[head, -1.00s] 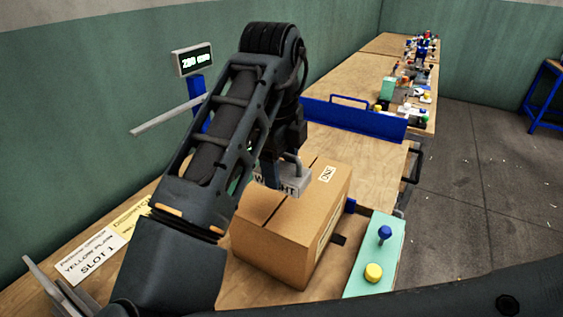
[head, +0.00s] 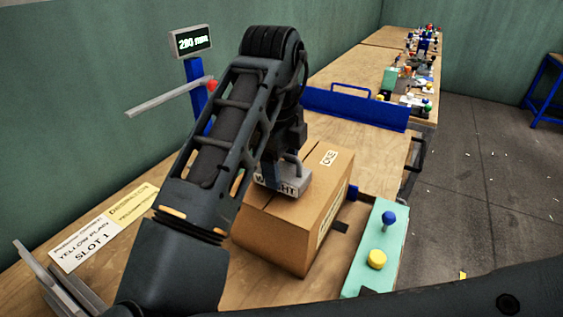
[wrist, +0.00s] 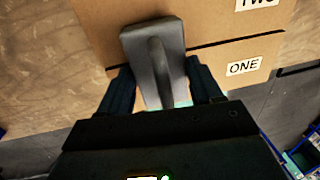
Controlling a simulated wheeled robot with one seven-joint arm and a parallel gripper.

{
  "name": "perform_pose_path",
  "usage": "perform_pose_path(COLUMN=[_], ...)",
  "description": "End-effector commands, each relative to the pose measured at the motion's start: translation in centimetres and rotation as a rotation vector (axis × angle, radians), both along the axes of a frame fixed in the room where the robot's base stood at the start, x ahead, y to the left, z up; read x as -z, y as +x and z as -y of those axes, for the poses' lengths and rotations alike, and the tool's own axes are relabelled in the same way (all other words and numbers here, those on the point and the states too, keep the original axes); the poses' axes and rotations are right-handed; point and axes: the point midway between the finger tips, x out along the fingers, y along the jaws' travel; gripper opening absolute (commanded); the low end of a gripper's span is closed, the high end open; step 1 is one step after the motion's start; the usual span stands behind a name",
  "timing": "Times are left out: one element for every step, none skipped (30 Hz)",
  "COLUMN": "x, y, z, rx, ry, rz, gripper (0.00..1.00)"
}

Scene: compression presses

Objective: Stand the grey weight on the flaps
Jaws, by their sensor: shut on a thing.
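The grey weight (head: 289,184), a block with a loop handle and lettering on its side, is over the top of the cardboard box (head: 282,238). My gripper (head: 272,168) is shut on the weight's handle, partly hidden behind my arm. In the wrist view the weight (wrist: 153,45) lies between the two dark fingers of my gripper (wrist: 160,82), over flaps marked ONE (wrist: 243,66) and TWO (wrist: 257,3). A dark seam runs between these flaps. The weight looks upright and very near the flaps; I cannot tell whether it touches them.
A green control panel (head: 368,270) with blue and yellow knobs stands right of the box. A blue barrier (head: 355,112) is behind it. A display (head: 191,42) reads about 280 mm, with a grey bar (head: 165,99) below. Paper labels (head: 88,243) lie at left.

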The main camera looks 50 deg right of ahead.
Motion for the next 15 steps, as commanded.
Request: perform_pose_path(x=[-0.16,-0.15,-0.13,-0.11,-0.08,-0.05,-0.01,0.02,0.07,0.10,0.14,0.18,0.21,0.25,0.29], y=[0.04,0.04,0.04,0.04,0.04,0.04,0.04,0.04,0.04,0.04,0.04,0.04,0.04,0.04,0.05], z=[-0.01,-0.01,0.00,0.00,0.00,0.00,0.00,0.00,-0.01,0.00,0.00,0.00,0.00,0.00,-0.01], rx=[0.000,0.000,0.000,0.000,0.000,0.000,0.000,0.000,0.000,0.000,0.000,0.000,0.000,0.000,0.000], ry=[-0.002,-0.002,-0.002,-0.002,-0.002,-0.002,-0.002,-0.002,-0.002,-0.002,-0.002,-0.002,-0.002,-0.002,-0.002], rz=[0.002,0.002,0.002,0.002,0.002,0.002,0.002,0.002,0.002,0.002,0.002,0.002,0.002,0.002,0.002], gripper=[0.00,0.00,0.00,0.00,0.00,0.00,0.00,0.00,0.00,0.00,0.00,0.00,0.00,0.00,0.00])
